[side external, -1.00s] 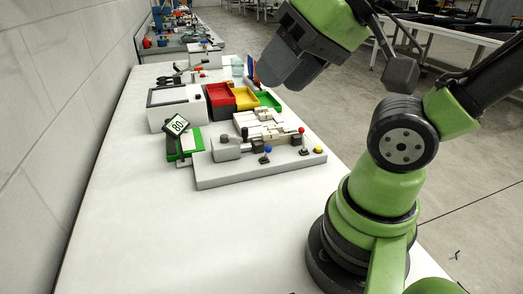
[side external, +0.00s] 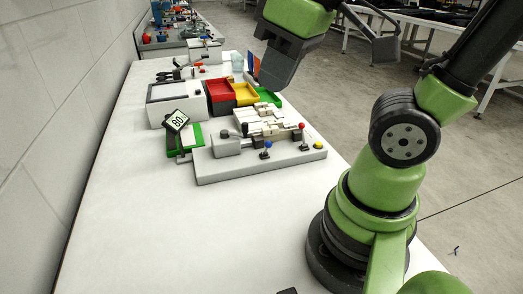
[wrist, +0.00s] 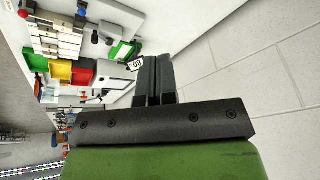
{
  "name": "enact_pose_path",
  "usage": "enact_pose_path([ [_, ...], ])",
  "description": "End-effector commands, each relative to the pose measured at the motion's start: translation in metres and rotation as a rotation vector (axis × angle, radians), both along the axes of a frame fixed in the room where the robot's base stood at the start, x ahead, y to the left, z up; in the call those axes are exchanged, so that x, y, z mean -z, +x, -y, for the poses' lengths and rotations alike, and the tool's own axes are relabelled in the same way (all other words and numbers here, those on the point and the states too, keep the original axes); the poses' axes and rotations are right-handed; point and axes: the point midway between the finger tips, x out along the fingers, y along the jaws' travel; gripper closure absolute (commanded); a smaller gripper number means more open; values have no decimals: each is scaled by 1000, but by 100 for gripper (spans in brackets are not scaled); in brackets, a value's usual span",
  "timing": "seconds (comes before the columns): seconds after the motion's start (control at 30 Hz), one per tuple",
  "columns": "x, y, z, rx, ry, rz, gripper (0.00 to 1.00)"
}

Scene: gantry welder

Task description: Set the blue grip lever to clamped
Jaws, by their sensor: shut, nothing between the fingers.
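The blue-knobbed lever (side external: 267,145) stands on a dark base at the front edge of the grey fixture plate (side external: 225,174) in the side view. Its blue knob also shows at the top of the wrist view (wrist: 81,11). My gripper (side external: 271,84) is raised well above the bench, beyond the fixture and apart from the lever. In the wrist view its two dark fingers (wrist: 153,62) are together with nothing between them. I cannot tell the lever's exact setting at this size.
A red-knobbed lever (side external: 302,127) and a yellow button (side external: 318,145) sit right of the blue one. A sign reading 80 (side external: 178,121) leans at the left. Red (side external: 220,94), yellow (side external: 245,92) and green (side external: 268,97) trays lie behind. The bench's near part is clear.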

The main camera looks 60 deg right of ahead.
Motion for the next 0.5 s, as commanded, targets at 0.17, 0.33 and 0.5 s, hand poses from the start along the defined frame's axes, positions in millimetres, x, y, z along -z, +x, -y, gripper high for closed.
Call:
enact_pose_path([
  [0.17, 17, 19, 9, -307, -199, -229, 100],
  [0.33, 35, 36, 18, -605, -351, -453, 100],
  [0.5, 56, 56, 26, -902, -469, -686, 100],
])
